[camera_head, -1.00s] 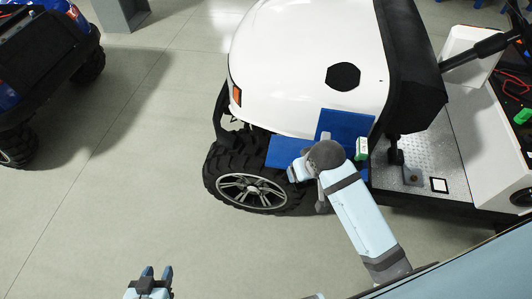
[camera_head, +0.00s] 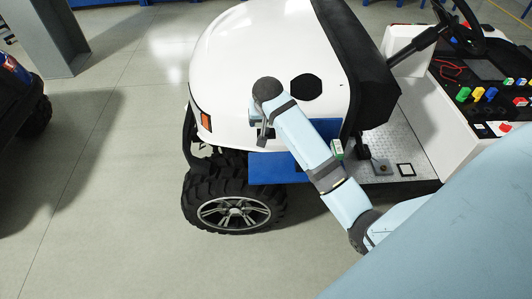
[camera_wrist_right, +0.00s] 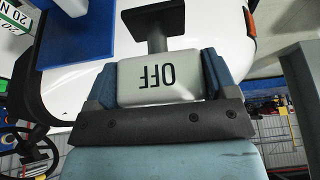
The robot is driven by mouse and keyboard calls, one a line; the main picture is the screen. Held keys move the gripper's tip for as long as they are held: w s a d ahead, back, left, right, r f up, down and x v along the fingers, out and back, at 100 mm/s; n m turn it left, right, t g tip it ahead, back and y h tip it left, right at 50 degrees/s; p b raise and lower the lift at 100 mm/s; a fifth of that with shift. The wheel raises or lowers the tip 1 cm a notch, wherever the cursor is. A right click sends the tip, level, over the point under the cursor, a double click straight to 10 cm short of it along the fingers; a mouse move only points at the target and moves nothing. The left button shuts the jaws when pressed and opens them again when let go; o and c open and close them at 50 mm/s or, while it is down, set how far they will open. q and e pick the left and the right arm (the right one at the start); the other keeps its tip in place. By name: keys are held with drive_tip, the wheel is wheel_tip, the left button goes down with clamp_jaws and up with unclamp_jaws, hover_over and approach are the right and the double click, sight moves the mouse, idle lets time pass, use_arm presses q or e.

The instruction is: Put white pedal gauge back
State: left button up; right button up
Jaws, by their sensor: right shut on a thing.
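The white pedal gauge (camera_wrist_right: 160,78) is a pale block marked OFF, upside down in the right wrist view, with a dark stem and plate beyond it. My right gripper (camera_wrist_right: 158,82) is shut on it, one finger on each side. In the head view my right arm reaches over the blue shelf (camera_head: 272,169) to the cart's white front. The gripper there is small and partly hidden by the wrist, and the gauge is not clear. The blue panel also shows in the right wrist view (camera_wrist_right: 75,32). My left gripper is not in view.
The white cart body (camera_head: 255,50) and its front wheel (camera_head: 235,212) stand close to my right arm. A green and white box (camera_head: 337,149) is at the shelf's right. A grey column (camera_head: 42,35) and dark vehicle are at left. The floor between is clear.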

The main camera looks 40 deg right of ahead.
wheel_tip(320, 180, down, 17)
drive_tip(key=shift+f+p, duration=0.15)
drive_tip(key=shift+p, duration=0.35)
drive_tip(key=shift+a+f, duration=0.1)
drive_tip(key=shift+f, duration=0.05)
drive_tip(key=o, duration=1)
drive_tip(key=v, duration=1.2)
drive_tip(key=s+a+f+n+t+y, duration=0.25)
drive_tip(key=s+a+f+n, duration=0.25)
drive_tip(key=s+a+f, duration=0.45)
drive_tip(key=s+a+n+t+y, duration=0.1)
drive_tip(key=s, duration=0.3)
drive_tip(key=s+a+r+n+t+y, duration=0.1)
drive_tip(key=s+a+n+t, duration=0.1)
drive_tip(key=s, duration=0.3)
drive_tip(key=s+a+n+t+y, duration=0.1)
drive_tip(key=s+a, duration=0.1)
drive_tip(key=s, duration=0.2)
drive_tip(key=shift+s+r+t, duration=0.25)
drive_tip(key=shift+s+r, duration=0.1)
drive_tip(key=shift+r, duration=0.05)
